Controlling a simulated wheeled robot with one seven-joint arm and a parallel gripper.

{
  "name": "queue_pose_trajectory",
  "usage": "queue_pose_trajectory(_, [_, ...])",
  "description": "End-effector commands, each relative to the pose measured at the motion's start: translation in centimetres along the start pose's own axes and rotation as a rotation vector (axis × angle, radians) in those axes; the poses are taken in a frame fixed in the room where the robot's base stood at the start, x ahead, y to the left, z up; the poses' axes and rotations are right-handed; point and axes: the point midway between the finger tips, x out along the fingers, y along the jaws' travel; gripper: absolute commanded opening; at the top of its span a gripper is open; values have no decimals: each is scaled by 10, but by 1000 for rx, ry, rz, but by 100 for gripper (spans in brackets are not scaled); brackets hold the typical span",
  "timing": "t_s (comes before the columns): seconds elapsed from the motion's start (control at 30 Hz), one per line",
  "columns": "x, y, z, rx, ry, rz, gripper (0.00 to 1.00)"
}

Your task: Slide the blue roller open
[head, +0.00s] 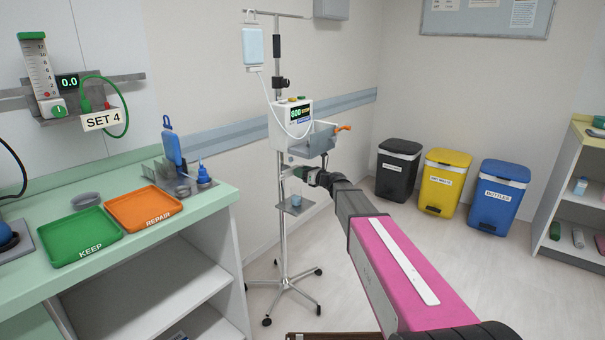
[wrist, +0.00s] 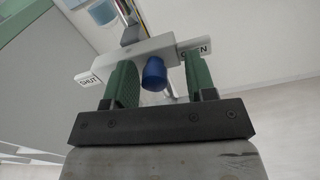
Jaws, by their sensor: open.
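The blue roller (wrist: 153,74) sticks out from a pale grey bar (wrist: 150,51) in the wrist view. A SHUT label (wrist: 89,79) is at the bar's left end and an OPEN label (wrist: 194,50) at its right end. The roller stands between them, roughly mid-bar. My gripper (wrist: 158,64) is open, with one green finger on each side of the roller. A gap shows on both sides, and I see no clear contact. In the head view my gripper (head: 301,173) is beside the drip stand's pole, below the pump; the roller cannot be made out there.
The drip stand (head: 281,235) carries a pump (head: 291,121) with a grey tray (head: 313,142) just above my gripper, and a small shelf with a blue cup (head: 296,201) below. A counter with a green KEEP tray (head: 80,238) is left. Floor to the right is clear up to the bins.

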Motion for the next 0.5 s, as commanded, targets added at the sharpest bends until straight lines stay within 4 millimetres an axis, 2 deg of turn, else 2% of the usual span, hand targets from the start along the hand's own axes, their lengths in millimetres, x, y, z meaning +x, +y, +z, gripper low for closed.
queue_pose_trajectory(0.17, [-15,1,0,0,0,-1,51])
queue_pose_trajectory(0.5, [-78,1,0,0,0,-2,51])
